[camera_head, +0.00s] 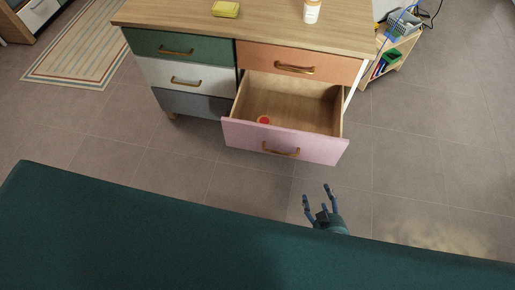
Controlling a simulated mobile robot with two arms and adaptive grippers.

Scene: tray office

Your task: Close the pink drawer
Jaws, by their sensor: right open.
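The pink drawer (246,132) is pulled well out of the wooden cabinet, below the orange drawer (340,69). Its brass handle (281,150) is on the front panel. A small red-topped object (264,120) lies inside, near the front wall. My right gripper (317,197) is open and empty, apart from the drawer, below and a little right of its handle in the picture. Its wrist is partly hidden behind a dark teal surface. My left gripper is not in view.
The dark teal surface (130,230) fills the foreground. The green (150,40), white (210,79) and grey (180,101) drawers are shut. A yellow item (225,9) and a bottle (311,11) stand on the cabinet top. A low shelf (395,55) stands right. The floor between is clear.

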